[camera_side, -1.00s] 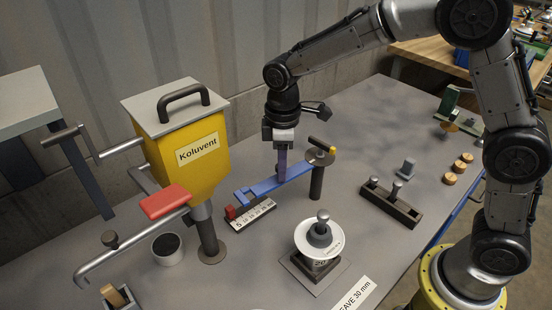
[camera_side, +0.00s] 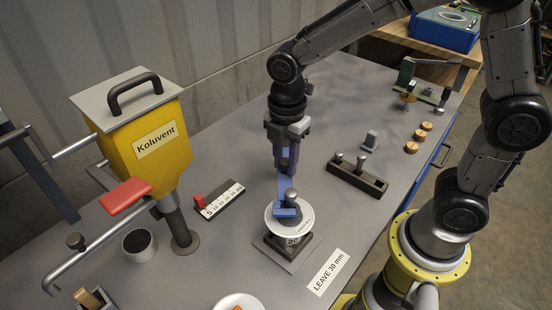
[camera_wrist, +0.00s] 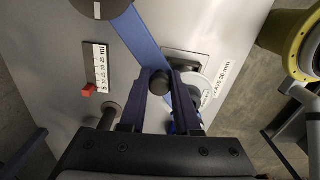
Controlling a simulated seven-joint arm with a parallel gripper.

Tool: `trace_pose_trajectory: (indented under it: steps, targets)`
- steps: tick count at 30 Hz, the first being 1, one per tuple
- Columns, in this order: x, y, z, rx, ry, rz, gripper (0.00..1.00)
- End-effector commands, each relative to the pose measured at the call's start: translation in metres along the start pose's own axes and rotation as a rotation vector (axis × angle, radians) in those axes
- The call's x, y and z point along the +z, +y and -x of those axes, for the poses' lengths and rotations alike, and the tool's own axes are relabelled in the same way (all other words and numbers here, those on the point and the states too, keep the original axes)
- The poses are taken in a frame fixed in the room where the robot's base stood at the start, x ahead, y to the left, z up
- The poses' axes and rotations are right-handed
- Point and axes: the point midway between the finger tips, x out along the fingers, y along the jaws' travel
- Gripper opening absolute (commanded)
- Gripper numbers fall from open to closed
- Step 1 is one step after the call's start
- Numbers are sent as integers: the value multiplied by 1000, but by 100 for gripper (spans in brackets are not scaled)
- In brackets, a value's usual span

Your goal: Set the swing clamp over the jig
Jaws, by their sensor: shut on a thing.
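The swing clamp's blue arm (camera_side: 285,188) now points toward the side camera, with its blue end over the white disc of the stack (camera_side: 303,222). The stack stands on the dark square jig (camera_side: 283,253). A grey pin (camera_side: 292,197) rises at the clamp's end; I cannot tell whether the end surrounds it. My gripper (camera_side: 286,166) is shut on the clamp, pointing down. In the wrist view the blue arm (camera_wrist: 142,42) runs from the dark round pivot (camera_wrist: 98,6) to a dark knob (camera_wrist: 160,82) between my fingers. The clamp's post is hidden in the side view.
A yellow Koluvent hopper (camera_side: 150,140) with a red lever pad (camera_side: 125,196) stands left. A scale block with a red slider (camera_side: 220,198) lies behind the jig. A dark pin rack (camera_side: 357,180) and wooden discs (camera_side: 420,135) are right. A LEAVE 30 mm label (camera_side: 328,272) lies in front.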

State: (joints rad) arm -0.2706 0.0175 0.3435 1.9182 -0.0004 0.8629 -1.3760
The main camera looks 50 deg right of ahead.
Motion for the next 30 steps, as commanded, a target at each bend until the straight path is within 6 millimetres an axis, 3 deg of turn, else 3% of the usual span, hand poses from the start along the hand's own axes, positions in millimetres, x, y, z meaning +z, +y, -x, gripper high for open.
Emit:
trace_pose_trajectory:
  steps: [20, 21, 26, 30]
  targets:
    - [5, -6, 2, 0, -1, 65, 0]
    - [5, -6, 2, -1, -1, 64, 34]
    - [5, -6, 1, -1, -1, 63, 61]
    - [5, -6, 1, 0, 0, 63, 61]
